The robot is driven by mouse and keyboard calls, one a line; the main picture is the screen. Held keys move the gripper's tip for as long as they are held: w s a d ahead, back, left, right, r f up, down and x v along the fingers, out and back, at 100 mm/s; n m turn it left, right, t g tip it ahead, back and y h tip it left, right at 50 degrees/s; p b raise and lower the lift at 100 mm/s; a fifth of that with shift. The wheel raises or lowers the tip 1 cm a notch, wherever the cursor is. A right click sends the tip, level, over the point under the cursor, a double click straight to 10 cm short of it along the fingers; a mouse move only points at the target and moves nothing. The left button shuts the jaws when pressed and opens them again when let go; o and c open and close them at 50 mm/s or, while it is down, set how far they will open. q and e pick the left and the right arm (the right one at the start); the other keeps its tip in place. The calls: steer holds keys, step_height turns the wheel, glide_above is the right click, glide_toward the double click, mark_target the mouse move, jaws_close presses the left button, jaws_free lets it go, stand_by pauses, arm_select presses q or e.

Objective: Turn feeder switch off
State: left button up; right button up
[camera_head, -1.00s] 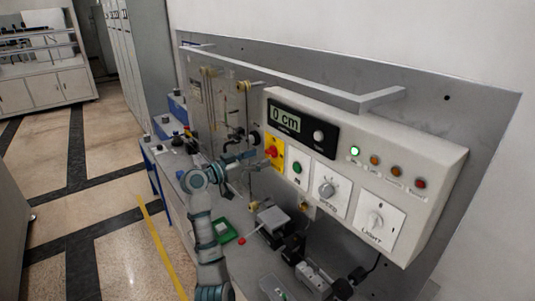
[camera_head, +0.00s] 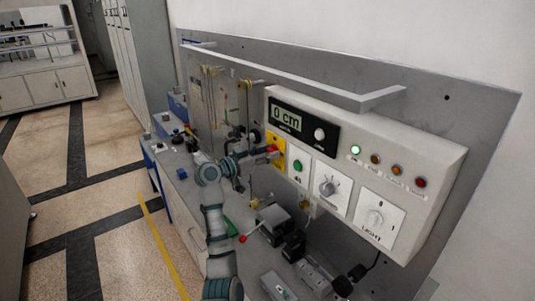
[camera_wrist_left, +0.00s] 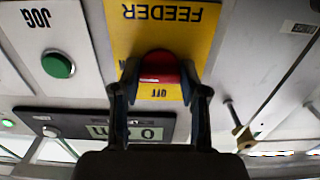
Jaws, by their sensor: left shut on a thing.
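The feeder switch is a red knob (camera_wrist_left: 160,68) on a yellow plate (camera_wrist_left: 185,30) marked FEEDER and OFF, upside down in the left wrist view. In the head view the yellow plate (camera_head: 279,158) is at the left end of the control panel, partly covered by my gripper. My left gripper (camera_wrist_left: 160,88) has its two fingers on either side of the red knob and is shut on it. It also shows in the head view (camera_head: 268,152), reaching the plate from the left. My right gripper is not in view.
Beside the feeder plate are a green JOG button (camera_wrist_left: 57,65) and a display reading 0 cm (camera_head: 286,117). The SPEED knob (camera_head: 327,187) and LIGHT switch (camera_head: 375,218) are further right. A metal rail (camera_head: 300,75) runs above the panel.

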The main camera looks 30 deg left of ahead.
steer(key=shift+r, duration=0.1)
arm_select(q)
steer(key=n+p, duration=0.4)
steer(key=n, duration=0.1)
steer(key=shift+r+p, duration=0.2)
steer(key=shift+p, duration=0.1)
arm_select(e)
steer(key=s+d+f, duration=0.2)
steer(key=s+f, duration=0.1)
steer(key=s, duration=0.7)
arm_select(q)
steer(key=n+p, duration=0.8)
steer(key=n, duration=0.1)
steer(key=n+p, duration=0.3)
steer(key=shift+f, duration=0.1)
steer(key=shift+f+n+p, duration=0.1)
steer(key=shift+n+p, duration=0.4)
steer(key=shift+p, duration=0.1)
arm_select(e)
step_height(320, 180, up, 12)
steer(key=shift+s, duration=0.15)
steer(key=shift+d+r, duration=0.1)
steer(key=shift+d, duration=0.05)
arm_select(q)
steer(key=o, duration=1.1)
steer(key=shift+f, duration=0.1)
steer(key=shift+o, duration=0.2)
steer(key=shift+w+a, duration=0.1)
steer(key=shift+a, duration=0.1)
